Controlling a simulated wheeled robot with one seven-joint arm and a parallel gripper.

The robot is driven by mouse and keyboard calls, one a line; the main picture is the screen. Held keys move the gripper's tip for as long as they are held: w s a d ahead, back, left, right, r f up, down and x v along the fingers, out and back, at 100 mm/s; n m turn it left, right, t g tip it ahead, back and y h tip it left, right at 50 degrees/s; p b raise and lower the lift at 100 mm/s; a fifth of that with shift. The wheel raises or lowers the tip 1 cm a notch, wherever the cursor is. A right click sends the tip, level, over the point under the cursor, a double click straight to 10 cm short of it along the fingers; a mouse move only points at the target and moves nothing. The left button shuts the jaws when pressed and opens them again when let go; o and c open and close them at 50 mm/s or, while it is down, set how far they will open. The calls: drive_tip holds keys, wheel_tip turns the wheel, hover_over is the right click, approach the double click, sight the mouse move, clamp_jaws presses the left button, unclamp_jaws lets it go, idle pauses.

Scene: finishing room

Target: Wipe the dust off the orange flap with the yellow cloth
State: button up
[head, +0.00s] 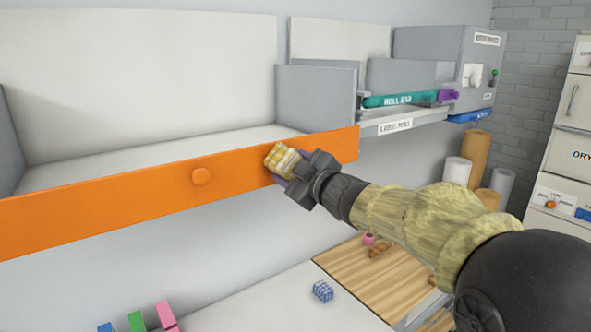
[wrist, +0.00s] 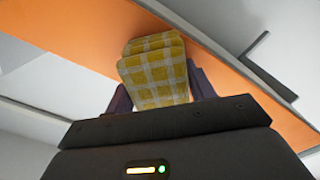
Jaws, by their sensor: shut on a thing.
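The yellow cloth (head: 281,159) is checked yellow and white and folded into a pad. No dust can be made out on the visible face.
Right of the bay are a teal roll bar (head: 400,100), a label rolls shelf (head: 395,125) and a grey machine (head: 460,65). Below are a wooden board (head: 345,262), a blue checked block (head: 323,291) and coloured blocks (head: 137,321). Rolls (head: 475,160) and drawers stand at right.

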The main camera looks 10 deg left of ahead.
sight(281, 174)
drive_tip(key=shift+s+a+b, duration=0.8)
drive_tip(key=shift+s, duration=0.1)
drive_tip(key=shift+s+a+r+b, duration=0.1)
drive_tip(key=shift+s+a+b, duration=0.2)
drive_tip(key=shift+s+a, duration=0.25)
drive_tip(key=shift+d, duration=0.1)
drive_tip(key=shift+b+v, duration=0.3)
drive_tip(key=shift+v, duration=2.55)
drive_tip(key=v, duration=0.3)
